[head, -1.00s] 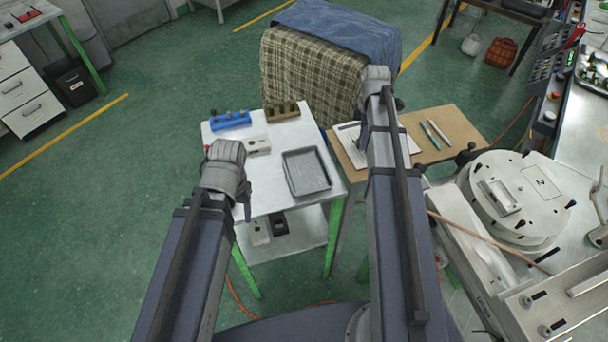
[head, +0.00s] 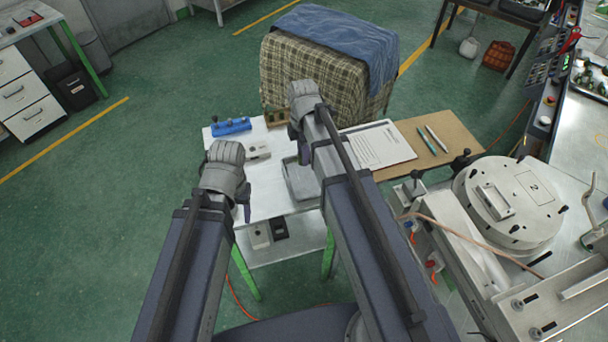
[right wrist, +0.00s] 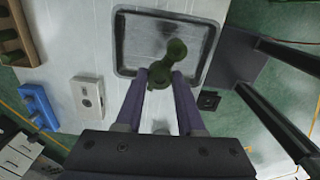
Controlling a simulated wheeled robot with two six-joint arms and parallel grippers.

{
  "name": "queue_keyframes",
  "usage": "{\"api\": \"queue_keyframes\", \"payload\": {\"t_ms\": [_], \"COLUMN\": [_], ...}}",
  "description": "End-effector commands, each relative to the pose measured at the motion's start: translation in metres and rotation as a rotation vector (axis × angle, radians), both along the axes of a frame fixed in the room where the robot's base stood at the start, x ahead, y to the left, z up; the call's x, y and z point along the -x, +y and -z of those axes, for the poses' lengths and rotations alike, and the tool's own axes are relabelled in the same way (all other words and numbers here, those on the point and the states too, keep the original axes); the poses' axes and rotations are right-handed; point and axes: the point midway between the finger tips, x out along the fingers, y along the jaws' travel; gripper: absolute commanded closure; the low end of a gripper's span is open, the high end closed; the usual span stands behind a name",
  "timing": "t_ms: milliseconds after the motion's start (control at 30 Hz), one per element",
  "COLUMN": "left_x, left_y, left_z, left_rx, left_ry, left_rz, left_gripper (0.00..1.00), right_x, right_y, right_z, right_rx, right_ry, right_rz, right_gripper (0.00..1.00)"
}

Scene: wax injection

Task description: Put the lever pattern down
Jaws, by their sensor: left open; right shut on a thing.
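The dark green lever pattern (right wrist: 176,50) is between the fingertips of my right gripper (right wrist: 158,78) in the right wrist view. My right gripper is shut on it and holds it over the grey tray (right wrist: 118,42). I cannot tell whether the pattern touches the tray floor. In the head view the tray (head: 301,186) is partly hidden behind my right arm, and the pattern is hidden. My left gripper (head: 242,204) is open, near the left front part of the white table.
The white table (head: 265,190) also carries a blue holder (head: 231,126), a small light block (head: 258,151) and a brown rack (right wrist: 10,45). To the right is a brown table with a clipboard (head: 378,146) and two pens. A covered box stands behind.

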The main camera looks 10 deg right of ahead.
Motion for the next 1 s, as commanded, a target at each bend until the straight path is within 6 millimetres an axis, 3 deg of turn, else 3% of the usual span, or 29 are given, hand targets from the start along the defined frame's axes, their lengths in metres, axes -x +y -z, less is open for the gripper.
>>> {"api": "queue_keyframes", "payload": {"t_ms": [33, 233, 500, 800, 1000], "left_x": [0.000, 0.000, 0.000, 0.000, 0.000], "left_y": [0.000, 0.000, 0.000, 0.000, 0.000], "left_z": [0.016, 0.045, 0.048, 0.082, 0.083], "left_rx": [0.000, 0.000, 0.000, 0.000, 0.000], "left_ry": [0.000, 0.000, 0.000, 0.000, 0.000], "left_rz": [0.000, -0.001, -0.001, -0.002, -0.002], "left_gripper": [0.41, 0.41, 0.41, 0.41, 0.41], "right_x": [0.000, 0.000, 0.000, 0.000, 0.000], "right_y": [0.000, 0.000, 0.000, 0.000, 0.000], "right_z": [0.016, 0.045, 0.048, 0.082, 0.083], "right_rx": [0.000, 0.000, 0.000, 0.000, 0.000], "right_ry": [0.000, 0.000, 0.000, 0.000, 0.000], "right_rz": [0.001, 0.001, 0.001, 0.001, 0.001], "right_gripper": [1.00, 1.00, 1.00, 1.00, 1.00]}}
